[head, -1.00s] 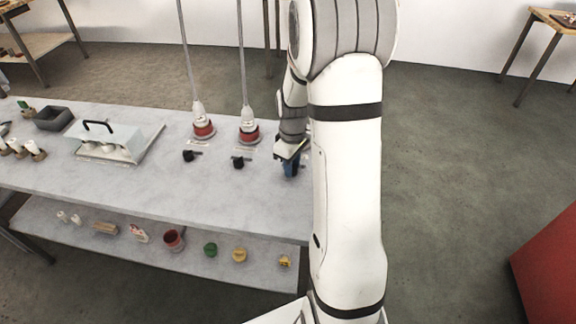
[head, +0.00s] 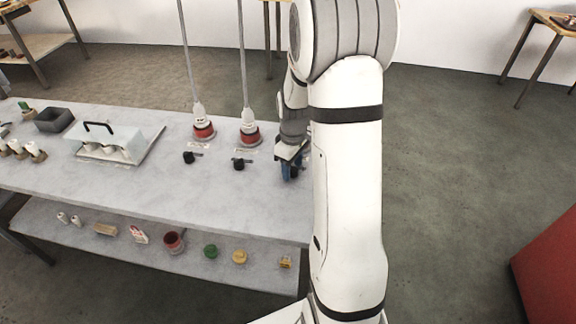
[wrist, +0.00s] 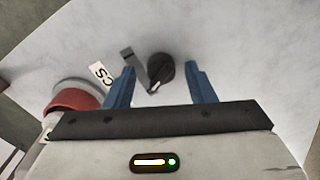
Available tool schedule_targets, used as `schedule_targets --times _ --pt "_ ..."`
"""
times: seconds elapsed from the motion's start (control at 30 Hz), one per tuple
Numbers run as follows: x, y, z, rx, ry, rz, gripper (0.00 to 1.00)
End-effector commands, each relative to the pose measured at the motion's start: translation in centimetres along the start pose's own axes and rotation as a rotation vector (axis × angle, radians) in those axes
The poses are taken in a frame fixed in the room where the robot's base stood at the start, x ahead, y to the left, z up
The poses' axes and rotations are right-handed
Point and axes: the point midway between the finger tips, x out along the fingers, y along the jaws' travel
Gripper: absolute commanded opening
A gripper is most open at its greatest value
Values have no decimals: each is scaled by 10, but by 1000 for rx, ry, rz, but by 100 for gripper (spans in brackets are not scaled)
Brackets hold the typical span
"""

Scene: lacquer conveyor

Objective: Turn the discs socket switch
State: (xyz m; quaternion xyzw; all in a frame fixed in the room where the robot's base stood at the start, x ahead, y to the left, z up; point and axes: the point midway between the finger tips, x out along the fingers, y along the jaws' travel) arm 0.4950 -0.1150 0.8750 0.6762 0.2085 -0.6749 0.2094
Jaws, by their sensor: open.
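A round black knob (wrist: 162,68) with a pale pointer mark lies between the fingers of my gripper (wrist: 160,72) in the wrist view. The gripper is open, with a blue finger on each side of the knob and a visible gap to each. A red socket (wrist: 72,100) shows at the left, partly covered by the gripper body. In the head view my gripper (head: 290,174) points down at the bench's right end, and the arm hides what is behind it.
Two red sockets (head: 204,131) (head: 250,135) with hanging cables stand left of my gripper. Black knobs (head: 189,158) (head: 239,164) sit in front of them. A pale box with a black handle (head: 108,140) stands further left. The bench front (head: 180,195) is clear.

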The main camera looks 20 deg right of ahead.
Motion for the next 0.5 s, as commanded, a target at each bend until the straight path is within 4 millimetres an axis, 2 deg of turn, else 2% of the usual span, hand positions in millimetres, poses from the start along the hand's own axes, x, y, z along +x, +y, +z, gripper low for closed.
schedule_targets --times 0.17,0.5 --pt "-12 0 0 0 1 1 50" --pt "-67 1 -2 0 2 3 50"
